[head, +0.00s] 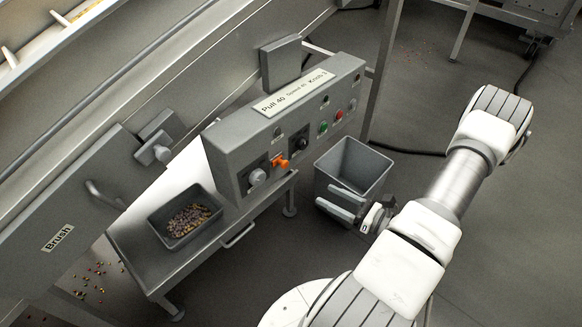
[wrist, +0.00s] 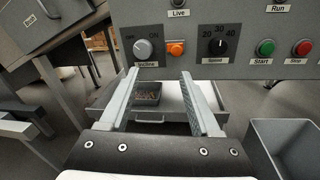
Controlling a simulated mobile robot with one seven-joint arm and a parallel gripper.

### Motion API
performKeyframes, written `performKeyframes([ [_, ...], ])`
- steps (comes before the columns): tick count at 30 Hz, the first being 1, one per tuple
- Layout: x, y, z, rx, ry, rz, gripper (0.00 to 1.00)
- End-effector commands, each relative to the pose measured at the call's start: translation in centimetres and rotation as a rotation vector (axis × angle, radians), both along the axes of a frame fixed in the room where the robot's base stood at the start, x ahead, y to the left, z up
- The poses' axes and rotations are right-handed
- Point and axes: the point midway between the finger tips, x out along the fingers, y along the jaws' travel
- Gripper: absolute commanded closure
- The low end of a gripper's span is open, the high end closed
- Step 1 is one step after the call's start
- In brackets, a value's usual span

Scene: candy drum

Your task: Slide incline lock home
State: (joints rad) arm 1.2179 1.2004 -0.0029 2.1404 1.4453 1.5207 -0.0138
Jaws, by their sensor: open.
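The grey control box (head: 290,115) carries a grey knob (head: 257,177) and a small orange piece (head: 281,161) beside it. In the wrist view, the knob (wrist: 143,48) has OFF/ON marks and a label that seems to read "Incline"; the orange piece (wrist: 176,49) is just right of it. I take the orange piece for the incline lock, but no label confirms this. My gripper (head: 330,198) is open and empty, in front of and below the panel, apart from it. In the wrist view its fingers (wrist: 160,76) point toward the knob and orange piece. Nothing hides them.
A tray of candies (head: 185,218) sits on the shelf below the box. A grey bin (head: 353,165) stands on the floor behind my gripper. A speed dial (wrist: 219,46), green button (wrist: 265,48) and red button (wrist: 303,48) sit right of the orange piece.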

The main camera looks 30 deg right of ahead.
Motion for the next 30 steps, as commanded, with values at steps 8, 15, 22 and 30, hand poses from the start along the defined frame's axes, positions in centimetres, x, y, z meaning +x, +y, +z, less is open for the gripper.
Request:
performKeyframes([
  [8, -0.7, -1.7, -2.0, 0.085, 0.006, -0.141, 0.36],
  [15, 2.4, -0.5, -2.1, 0.083, 0.006, -0.135, 0.36],
  [22, 7.2, 1.3, -2.0, 0.083, 0.005, -0.134, 0.36],
  [30, 12.4, 3.2, -2.0, 0.081, 0.005, -0.134, 0.36],
])
